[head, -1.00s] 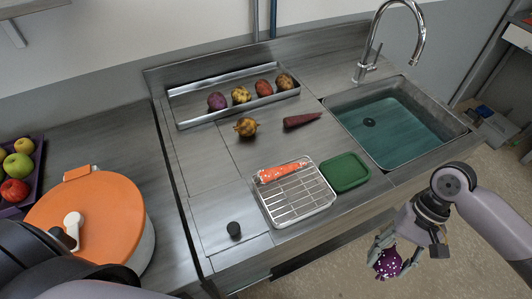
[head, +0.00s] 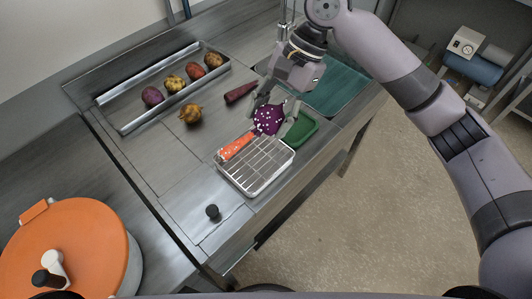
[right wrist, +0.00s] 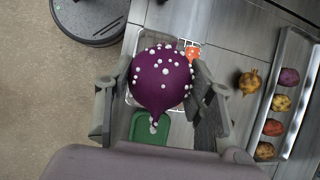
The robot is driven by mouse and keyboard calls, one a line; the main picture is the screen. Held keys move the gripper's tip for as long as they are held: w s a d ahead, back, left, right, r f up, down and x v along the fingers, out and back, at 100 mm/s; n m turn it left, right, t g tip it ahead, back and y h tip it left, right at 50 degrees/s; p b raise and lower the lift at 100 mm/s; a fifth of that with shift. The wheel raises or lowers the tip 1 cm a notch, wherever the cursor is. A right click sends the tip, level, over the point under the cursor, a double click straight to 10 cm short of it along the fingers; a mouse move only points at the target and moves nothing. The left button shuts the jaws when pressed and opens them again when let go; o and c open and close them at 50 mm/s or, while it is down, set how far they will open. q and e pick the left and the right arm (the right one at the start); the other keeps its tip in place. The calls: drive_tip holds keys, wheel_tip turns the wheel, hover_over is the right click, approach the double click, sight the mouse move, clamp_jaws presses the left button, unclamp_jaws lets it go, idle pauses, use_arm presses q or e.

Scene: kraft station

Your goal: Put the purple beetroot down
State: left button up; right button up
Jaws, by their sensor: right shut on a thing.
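The purple beetroot (head: 268,119), with white spots, is held between the fingers of my right gripper (head: 272,104). In the head view it appears at the back corner of the wire rack (head: 262,178), beside the green tray (head: 301,128). The right wrist view shows the beetroot (right wrist: 160,78) between both fingers, with the rack and green tray (right wrist: 150,128) behind and below it. I cannot tell how high it is above them. An orange carrot with white spots (head: 236,146) lies on the rack's far left side. My left gripper is not in view.
A metal trough (head: 128,124) holds several vegetables behind. The sink (head: 338,88) is right of the rack. A black knob (head: 212,211) and an orange-lidded pot (head: 85,225) are nearer.

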wheel_tip(320, 180, down, 10)
drive_tip(key=shift+d+r+p, duration=0.1)
drive_tip(key=shift+p, duration=0.55)
drive_tip(key=shift+f+p, duration=0.35)
drive_tip(key=shift+f, duration=2.35)
drive_tip(key=o, duration=1.2)
drive_tip(key=shift+r, duration=0.1)
drive_tip(key=b+v, duration=0.2)
drive_tip(key=v, duration=1)
